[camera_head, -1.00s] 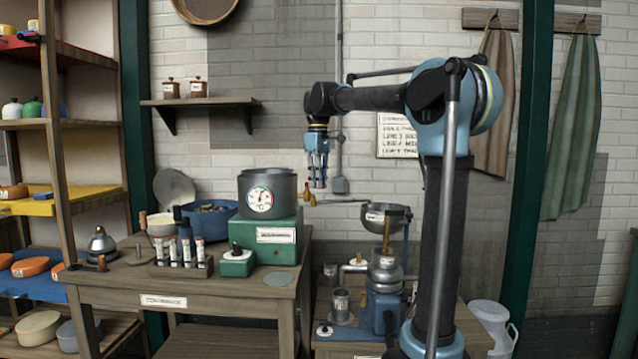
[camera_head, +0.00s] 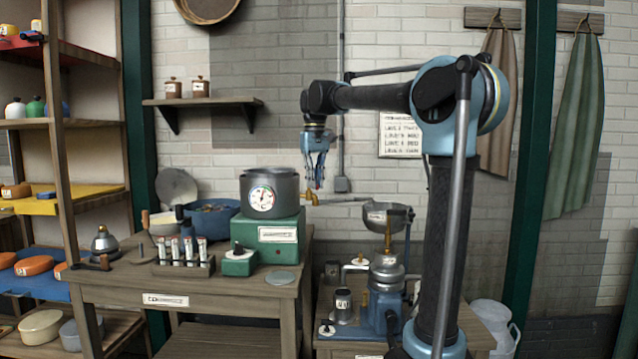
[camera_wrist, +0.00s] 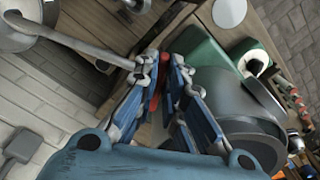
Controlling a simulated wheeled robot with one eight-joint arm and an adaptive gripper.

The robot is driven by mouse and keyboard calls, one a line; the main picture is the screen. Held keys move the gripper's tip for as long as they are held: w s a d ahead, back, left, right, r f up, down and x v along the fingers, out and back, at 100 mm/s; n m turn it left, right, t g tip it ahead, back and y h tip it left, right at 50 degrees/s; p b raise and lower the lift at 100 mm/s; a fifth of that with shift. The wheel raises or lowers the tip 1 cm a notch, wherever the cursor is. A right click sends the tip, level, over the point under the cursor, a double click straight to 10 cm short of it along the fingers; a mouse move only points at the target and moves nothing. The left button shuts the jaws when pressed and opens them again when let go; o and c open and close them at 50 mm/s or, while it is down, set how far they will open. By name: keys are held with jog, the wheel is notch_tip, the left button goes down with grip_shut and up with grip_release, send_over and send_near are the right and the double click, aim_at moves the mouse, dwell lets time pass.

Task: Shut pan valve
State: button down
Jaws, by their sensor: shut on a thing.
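The dark grey pan (camera_head: 283,190) with a round dial stands on a green base (camera_head: 272,240) on the wooden table; it also shows in the wrist view (camera_wrist: 228,103). A small brass valve fitting (camera_head: 311,197) sticks out on the pan's right side. My gripper (camera_head: 317,184) points down just right of the pan, over the fitting. In the wrist view my gripper (camera_wrist: 160,88) is shut on a narrow red valve handle (camera_wrist: 154,103), partly hidden by the fingers. I cannot tell how far the valve is turned.
A blue bowl (camera_head: 211,220) and a rack of vials (camera_head: 184,262) stand left of the pan. The wall is close behind.

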jog(key=shift+s+a+m, duration=0.1)
jog(key=shift+a+m, duration=0.25)
jog(key=shift+m, duration=0.7)
jog(key=shift+s+a+m, duration=0.1)
jog(key=shift+a+m, duration=0.3)
jog(key=shift+m, duration=0.6)
jog(key=shift+a+m, duration=0.35)
jog(key=shift+m, duration=0.7)
jog(key=c, duration=1.7)
grip_release()
jog(key=shift+r, duration=0.1)
jog(key=shift+r, duration=3.85)
